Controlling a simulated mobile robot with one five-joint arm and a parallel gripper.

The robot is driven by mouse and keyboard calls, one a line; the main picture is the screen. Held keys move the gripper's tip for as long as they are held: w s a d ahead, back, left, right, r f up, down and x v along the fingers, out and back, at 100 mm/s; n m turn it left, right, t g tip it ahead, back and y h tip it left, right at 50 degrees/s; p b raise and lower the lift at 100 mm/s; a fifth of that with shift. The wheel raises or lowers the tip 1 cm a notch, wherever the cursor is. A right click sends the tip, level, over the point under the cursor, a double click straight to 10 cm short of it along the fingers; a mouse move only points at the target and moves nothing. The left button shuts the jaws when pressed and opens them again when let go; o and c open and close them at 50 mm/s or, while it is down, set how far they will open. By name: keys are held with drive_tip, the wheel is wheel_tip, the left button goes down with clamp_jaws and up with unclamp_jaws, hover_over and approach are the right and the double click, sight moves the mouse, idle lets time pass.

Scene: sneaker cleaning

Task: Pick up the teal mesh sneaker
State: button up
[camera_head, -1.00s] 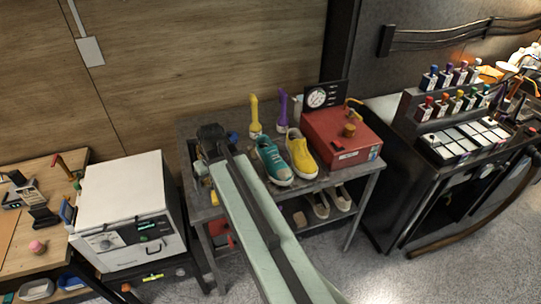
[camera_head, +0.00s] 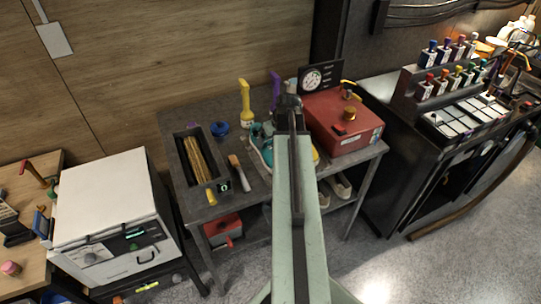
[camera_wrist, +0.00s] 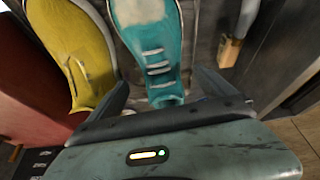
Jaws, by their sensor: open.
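The teal mesh sneaker (camera_head: 256,140) is on the metal table, mostly hidden behind my arm in the head view. In the wrist view the teal sneaker (camera_wrist: 150,45) lies between the two spread fingers of my gripper (camera_wrist: 160,80), with its white lace bars facing the camera. The fingers are open and do not appear closed on it. The yellow sneaker (camera_wrist: 72,50) lies close beside it on the left, near the left finger. In the head view only a sliver of the yellow sneaker (camera_head: 316,157) shows.
A red box with a gauge (camera_head: 340,122) stands right of the sneakers. A yellow brush (camera_head: 246,105) stands behind them. A dark tray (camera_head: 181,151), a blue pot (camera_head: 220,130) and a wooden-handled brush (camera_head: 238,174) lie to the left. A white oven-like machine (camera_head: 105,205) is further left.

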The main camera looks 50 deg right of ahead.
sight(270, 143)
drive_tip(key=b+x, duration=0.4)
drive_tip(key=x, duration=0.1)
drive_tip(key=shift+w+f+b, duration=0.15)
drive_tip(key=shift+f+b, duration=0.05)
drive_tip(key=shift+b, duration=0.2)
drive_tip(key=shift+a+r, duration=0.1)
drive_tip(key=shift+r, duration=0.1)
drive_tip(key=c, duration=1.9)
drive_tip(key=shift+o, duration=0.2)
